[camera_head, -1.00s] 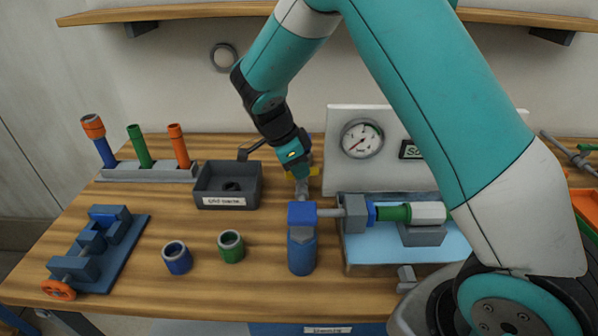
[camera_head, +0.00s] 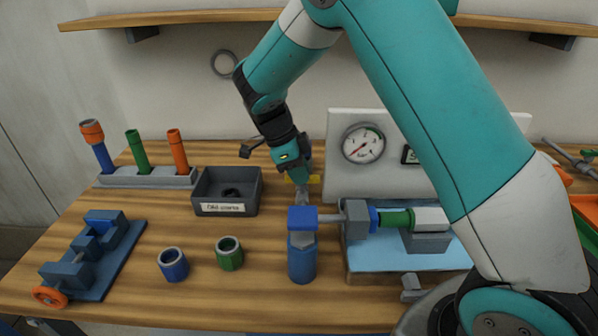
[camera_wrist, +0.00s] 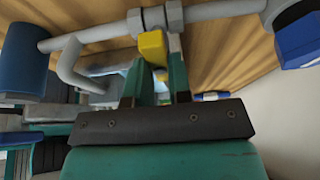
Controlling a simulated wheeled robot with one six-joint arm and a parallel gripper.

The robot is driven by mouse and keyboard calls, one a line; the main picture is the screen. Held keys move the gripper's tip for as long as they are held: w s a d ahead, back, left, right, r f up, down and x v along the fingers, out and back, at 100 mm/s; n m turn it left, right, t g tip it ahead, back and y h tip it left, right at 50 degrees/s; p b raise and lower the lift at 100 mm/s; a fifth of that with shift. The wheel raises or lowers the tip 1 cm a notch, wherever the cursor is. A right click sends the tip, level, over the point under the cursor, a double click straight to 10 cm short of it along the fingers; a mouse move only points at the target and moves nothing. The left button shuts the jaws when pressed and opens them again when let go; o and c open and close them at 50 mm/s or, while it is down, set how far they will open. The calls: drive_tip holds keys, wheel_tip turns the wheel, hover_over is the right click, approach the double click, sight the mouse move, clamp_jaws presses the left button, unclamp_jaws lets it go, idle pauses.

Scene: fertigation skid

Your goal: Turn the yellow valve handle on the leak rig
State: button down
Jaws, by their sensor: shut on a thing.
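The yellow valve handle (camera_head: 315,179) shows as a small patch beside my gripper (camera_head: 301,188), behind the blue-capped upright cylinder of the leak rig (camera_head: 302,262). In the wrist view the yellow handle (camera_wrist: 152,47) is at the fingertips of my gripper (camera_wrist: 160,62), by a grey pipe fitting. My gripper is shut on the handle. Its fingers and the fitting hide part of the handle. The rig's grey pipe runs right to a green coupling (camera_head: 396,218) above a light-blue tray (camera_head: 365,262). A round gauge (camera_head: 363,144) is on the white panel behind.
A dark open bin (camera_head: 198,190) stands left of my gripper. A blue ring (camera_head: 173,264) and a green ring (camera_head: 229,253) stand in front of it. A blue vise (camera_head: 95,255) and a rack of tubes (camera_head: 148,180) are farther left. My arm covers the right side.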

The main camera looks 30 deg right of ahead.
drive_tip(key=c, duration=1)
unclamp_jaws()
drive_tip(key=shift+w, duration=0.1)
drive_tip(key=shift+c, duration=0.2)
drive_tip(key=p+v, duration=0.5)
drive_tip(key=v, duration=1.2)
drive_tip(key=shift+r, duration=0.3)
